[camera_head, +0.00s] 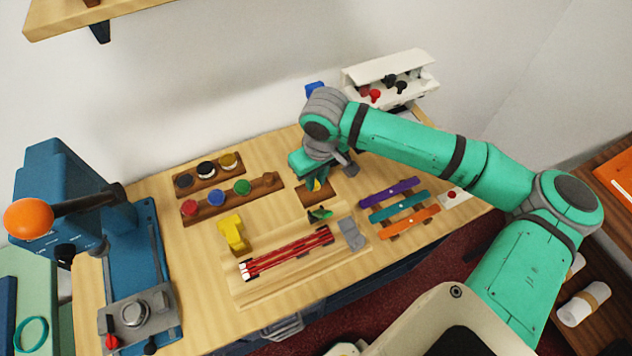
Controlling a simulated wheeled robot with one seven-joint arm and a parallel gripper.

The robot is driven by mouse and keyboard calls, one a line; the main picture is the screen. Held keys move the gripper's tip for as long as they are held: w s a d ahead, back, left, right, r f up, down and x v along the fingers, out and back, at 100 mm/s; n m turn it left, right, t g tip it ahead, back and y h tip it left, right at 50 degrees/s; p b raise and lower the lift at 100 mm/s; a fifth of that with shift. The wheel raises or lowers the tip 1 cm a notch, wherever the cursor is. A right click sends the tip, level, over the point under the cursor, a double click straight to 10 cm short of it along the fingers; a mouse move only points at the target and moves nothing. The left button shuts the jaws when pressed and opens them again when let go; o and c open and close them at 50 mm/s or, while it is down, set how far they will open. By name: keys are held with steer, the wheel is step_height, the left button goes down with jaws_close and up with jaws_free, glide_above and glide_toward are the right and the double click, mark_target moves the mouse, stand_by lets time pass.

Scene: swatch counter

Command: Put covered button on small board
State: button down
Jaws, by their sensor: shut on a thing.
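My gripper (318,181) points down near the middle of the table, below the teal arm. It is shut on a small yellow piece, the covered button (317,186), of which only a little shows between the fingers. A small brown board (309,198) lies directly under my gripper. Whether the button touches this board or hangs just above it, I cannot tell. The fingers and wrist hide part of the board and most of the button.
Two wooden racks (237,202) with coloured round buttons lie to the left. A yellow block (233,233), a tray of red strips (290,252) and purple, teal and orange strips (399,207) lie nearer. A blue press (130,270) stands left; a white box (390,80) stands behind.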

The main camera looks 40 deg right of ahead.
steer(key=shift+s+f, duration=0.1)
steer(key=shift+f, duration=0.9)
steer(key=c, duration=1.6)
jaws_free()
steer(key=shift+c, duration=0.2)
step_height(320, 180, up, 12)
steer(key=s, duration=0.1)
steer(key=shift+s, duration=0.2)
steer(key=shift+a, duration=0.15)
